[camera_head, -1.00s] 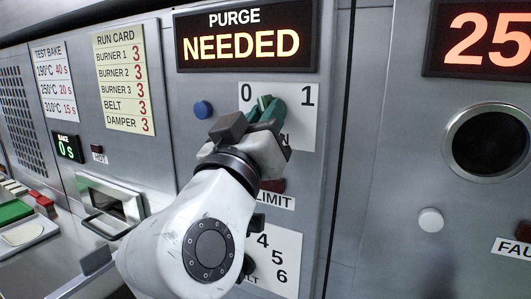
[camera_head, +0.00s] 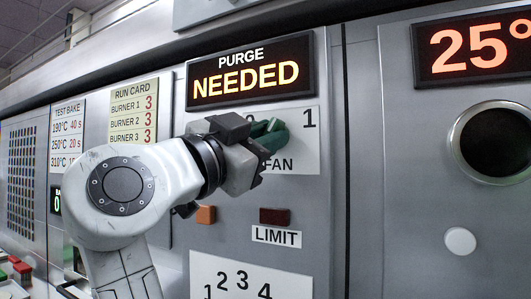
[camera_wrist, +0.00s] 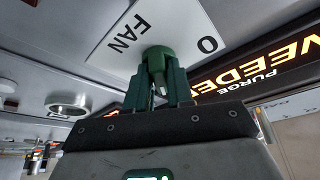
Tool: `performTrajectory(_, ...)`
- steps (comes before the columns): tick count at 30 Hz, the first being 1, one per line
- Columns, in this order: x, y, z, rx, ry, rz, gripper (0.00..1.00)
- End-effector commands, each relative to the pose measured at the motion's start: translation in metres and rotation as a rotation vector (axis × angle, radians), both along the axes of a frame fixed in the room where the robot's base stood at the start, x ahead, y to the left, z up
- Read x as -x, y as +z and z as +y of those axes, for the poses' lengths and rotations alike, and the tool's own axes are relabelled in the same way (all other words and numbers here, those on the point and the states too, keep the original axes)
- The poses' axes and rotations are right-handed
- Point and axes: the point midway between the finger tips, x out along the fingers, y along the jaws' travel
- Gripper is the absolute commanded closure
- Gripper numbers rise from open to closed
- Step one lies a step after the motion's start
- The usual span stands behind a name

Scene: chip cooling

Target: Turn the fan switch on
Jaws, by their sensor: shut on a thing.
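The fan switch (camera_wrist: 158,54) is a green rotary knob on a white plate (camera_head: 303,155) marked 0, 1 and FAN. The plate also shows in the wrist view (camera_wrist: 195,22). My gripper (camera_head: 268,138) reaches the knob from the left in the head view. In the wrist view its two dark green fingers (camera_wrist: 160,85) are shut on the knob. In the head view my gripper hides part of the plate and the 0 mark, and the knob's exact pointing is hard to tell.
Above the plate a display (camera_head: 250,75) reads PURGE NEEDED. Below it are a dark red lamp (camera_head: 274,216) labelled LIMIT, an orange lamp (camera_head: 206,214) and a numbered dial plate (camera_head: 252,275). To the right are a round dark port (camera_head: 495,143) and a white button (camera_head: 460,241).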

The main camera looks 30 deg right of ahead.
Motion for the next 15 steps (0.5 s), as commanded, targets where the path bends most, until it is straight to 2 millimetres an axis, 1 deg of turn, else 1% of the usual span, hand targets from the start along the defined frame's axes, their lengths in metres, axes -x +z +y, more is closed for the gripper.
performTrajectory(6, -0.0005, -0.0008, 0.0007, -0.058, 0.0, -0.078, 1.0)
performTrajectory(15, -0.001, -0.0001, 0.0008, -0.089, 0.001, -0.119, 1.0)
